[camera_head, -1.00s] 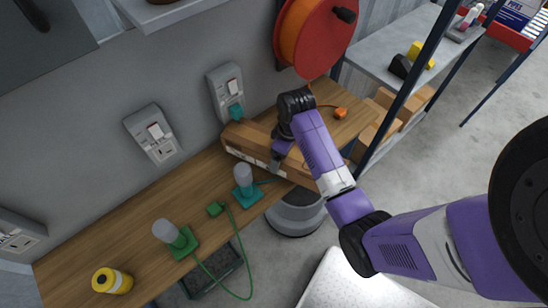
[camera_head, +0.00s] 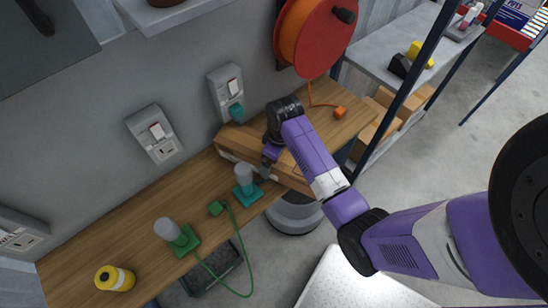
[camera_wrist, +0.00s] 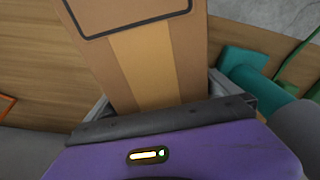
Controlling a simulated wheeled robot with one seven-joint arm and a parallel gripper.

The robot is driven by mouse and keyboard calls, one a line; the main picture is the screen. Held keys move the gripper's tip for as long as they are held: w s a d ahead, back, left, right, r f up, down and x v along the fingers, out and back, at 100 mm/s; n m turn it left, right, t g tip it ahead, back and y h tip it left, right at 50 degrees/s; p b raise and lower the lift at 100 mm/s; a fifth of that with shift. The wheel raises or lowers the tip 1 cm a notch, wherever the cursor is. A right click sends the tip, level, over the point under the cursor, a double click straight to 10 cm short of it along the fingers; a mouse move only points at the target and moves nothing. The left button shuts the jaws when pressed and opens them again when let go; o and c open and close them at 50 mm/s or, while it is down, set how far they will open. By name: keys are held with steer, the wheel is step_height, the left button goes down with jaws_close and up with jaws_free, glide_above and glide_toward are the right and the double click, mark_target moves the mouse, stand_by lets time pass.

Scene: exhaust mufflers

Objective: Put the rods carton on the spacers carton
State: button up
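A long brown carton (camera_head: 236,140), which I take to be the rods carton, is at the back of the wooden bench, below the wall sockets. Its printing is too small to read. My gripper (camera_head: 267,166) is at its near side, partly hidden by my wrist. In the wrist view the carton (camera_wrist: 146,58) shows a lighter tape strip and a dark printed outline, and it passes between my fingers (camera_wrist: 160,105), which press close on both sides. I cannot make out the spacers carton separately; whether a second carton lies under the held one is unclear.
A teal-based device (camera_head: 247,190) stands close to the carton's near side. A red reel (camera_head: 318,28) hangs on the wall. Several brown boxes (camera_head: 383,100) sit on the right shelf.

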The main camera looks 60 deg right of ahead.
steer(key=shift+r, duration=0.1)
steer(key=r, duration=0.7)
steer(key=s+r, duration=0.1)
steer(key=r, duration=0.3)
steer(key=shift+s, duration=0.1)
steer(key=shift+s+r, duration=0.15)
steer(key=shift+r, duration=0.15)
steer(key=f+t+b, duration=0.1)
steer(key=s+f+t+b, duration=0.1)
steer(key=f, duration=0.1)
steer(key=shift+a+f, duration=0.15)
steer(key=shift+f, duration=0.1)
steer(key=shift+f+t+b, duration=0.2)
steer(key=shift+t+b, duration=0.1)
steer(key=shift+t, duration=0.2)
steer(key=shift+w+p+x, duration=0.15)
steer(key=shift+p+x, duration=0.1)
steer(key=shift+x, duration=1.65)
steer(key=shift+w+p+x, duration=0.15)
steer(key=shift+p+x, duration=0.05)
steer(key=shift+x, duration=1.7)
steer(key=shift+r, duration=0.1)
steer(key=c, duration=1.6)
steer(key=shift+r, duration=0.1)
steer(key=shift+c, duration=1)
